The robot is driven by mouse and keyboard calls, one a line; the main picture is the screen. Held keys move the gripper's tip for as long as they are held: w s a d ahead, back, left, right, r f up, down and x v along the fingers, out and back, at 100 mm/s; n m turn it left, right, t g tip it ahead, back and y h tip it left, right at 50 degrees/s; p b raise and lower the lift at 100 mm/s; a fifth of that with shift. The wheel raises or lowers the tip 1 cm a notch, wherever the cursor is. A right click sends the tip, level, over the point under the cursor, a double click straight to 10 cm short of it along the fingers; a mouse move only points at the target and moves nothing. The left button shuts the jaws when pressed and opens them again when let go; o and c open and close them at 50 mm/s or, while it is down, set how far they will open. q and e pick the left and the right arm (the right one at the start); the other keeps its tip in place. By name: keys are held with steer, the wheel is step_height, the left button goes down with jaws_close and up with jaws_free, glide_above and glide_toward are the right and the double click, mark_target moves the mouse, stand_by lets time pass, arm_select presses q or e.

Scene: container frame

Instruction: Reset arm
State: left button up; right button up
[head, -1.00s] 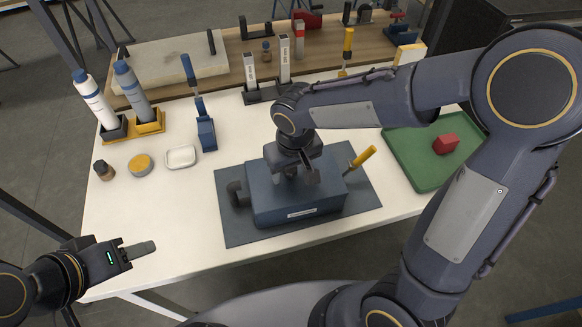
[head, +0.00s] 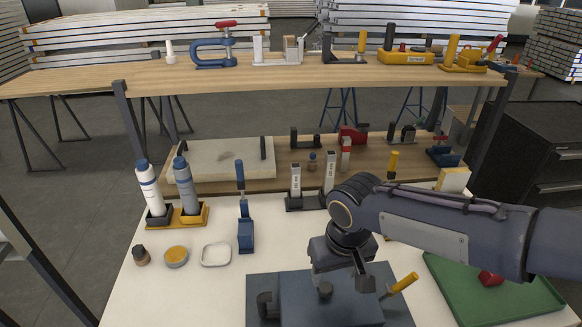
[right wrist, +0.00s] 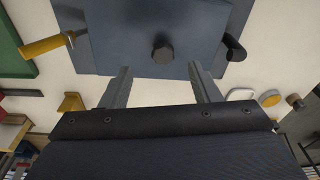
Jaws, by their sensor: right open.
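The blue box (head: 300,310) sits on a dark mat (head: 401,314) at the front of the white table, its lower part cut off in the head view. A dark knob (head: 325,290) stands on its top, and a yellow-handled clamp (head: 402,284) shows at its right side. My right gripper (head: 345,272) is over the box's far side, pointing down. In the right wrist view its two fingers (right wrist: 162,85) are apart with nothing between them, and the knob (right wrist: 164,51) lies clear beyond the tips. My left gripper is outside the head view.
A green tray (head: 455,285) with a red block (head: 490,279) lies right of the box. Two bottles (head: 150,188) in a yellow holder, a blue clamp (head: 245,225) and a white dish (head: 216,254) stand left. A wooden shelf (head: 300,75) crosses the back.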

steer(key=s+d+m+t+y, duration=0.3)
steer(key=s+d, duration=0.6)
steer(key=s, duration=0.5)
steer(key=shift+s+d+r+m+t, duration=0.2)
steer(key=shift+r+m+t, duration=0.2)
steer(key=shift+t, duration=0.2)
